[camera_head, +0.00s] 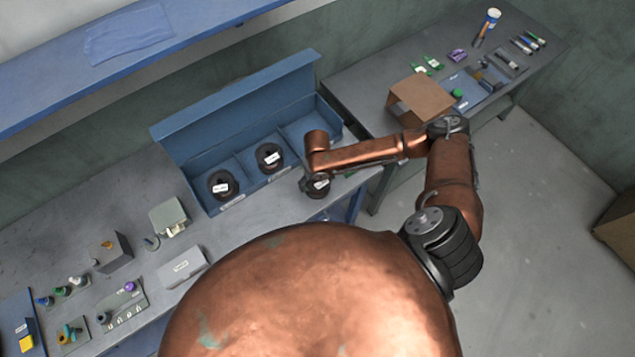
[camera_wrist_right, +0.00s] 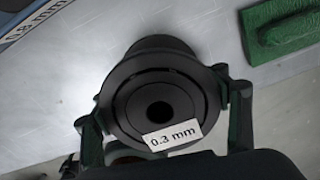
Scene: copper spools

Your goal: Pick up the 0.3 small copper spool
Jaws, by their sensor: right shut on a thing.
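The small spool labelled 0.3 mm (camera_wrist_right: 160,90) fills the middle of the right wrist view, its round flange and centre hole facing the camera. My right gripper (camera_wrist_right: 160,112) is shut on it, with one finger at each side. In the head view this spool (camera_head: 318,186) is partly hidden under my right wrist, just in front of the blue box's right compartment. Whether it touches the table I cannot tell. My left gripper is not in view.
The blue box (camera_head: 235,203) has three compartments; a dark spool (camera_head: 222,184) is in the left one, another (camera_head: 269,157) in the middle, and the right looks empty. A green block (camera_wrist_right: 282,35) lies near the spool. A brown carton (camera_head: 420,98) stands on the right table.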

